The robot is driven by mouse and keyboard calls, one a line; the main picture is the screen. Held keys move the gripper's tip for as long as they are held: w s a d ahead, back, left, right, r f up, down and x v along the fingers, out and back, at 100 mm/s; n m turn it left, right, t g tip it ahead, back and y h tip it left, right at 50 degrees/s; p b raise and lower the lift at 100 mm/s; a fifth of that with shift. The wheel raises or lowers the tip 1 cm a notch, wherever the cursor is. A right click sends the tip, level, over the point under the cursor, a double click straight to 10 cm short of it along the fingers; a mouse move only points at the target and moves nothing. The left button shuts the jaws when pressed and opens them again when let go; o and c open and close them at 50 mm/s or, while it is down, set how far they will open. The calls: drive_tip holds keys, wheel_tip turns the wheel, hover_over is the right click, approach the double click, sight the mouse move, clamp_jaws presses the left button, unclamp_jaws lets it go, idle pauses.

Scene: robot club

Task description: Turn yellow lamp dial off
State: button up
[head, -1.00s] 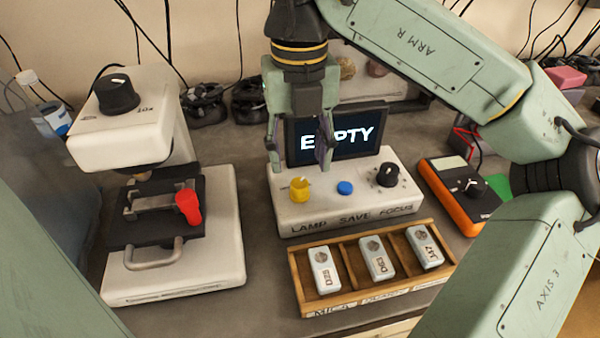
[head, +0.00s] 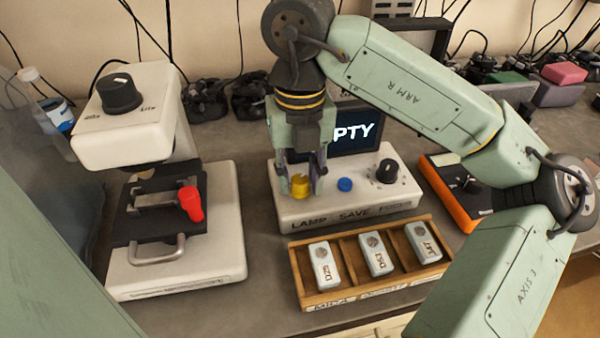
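The yellow lamp dial (head: 300,186) stands on the left of the white control box (head: 345,210), above the printed word LAMP. My gripper (head: 301,184) points down over it, with one finger on each side of the dial. The fingers are apart; whether they touch the dial I cannot tell. The dial's upper part is partly covered by the gripper. A blue button (head: 345,185) sits in the middle above SAVE, and a black focus knob (head: 387,170) is on the right.
A screen (head: 358,130) behind the box is partly hidden by my gripper. A wooden tray (head: 300,275) with three grey slabs lies in front. A white microscope-like device (head: 135,143) with a red lever (head: 191,204) stands left. An orange-sided meter (head: 447,200) is right.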

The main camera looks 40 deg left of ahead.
clamp_jaws()
drive_tip(key=shift+n+b, duration=0.3)
drive_tip(key=shift+f+n+b, duration=0.15)
drive_tip(key=shift+n+b, duration=0.85)
drive_tip(key=shift+n, duration=0.2)
drive_tip(key=n+b, duration=0.2)
drive_tip(key=n, duration=0.2)
drive_tip(key=shift+n, duration=0.3)
drive_tip(key=n+b, duration=0.1)
drive_tip(key=n, duration=0.9)
drive_tip(key=shift+r+n, duration=0.2)
drive_tip(key=shift+n, duration=0.1)
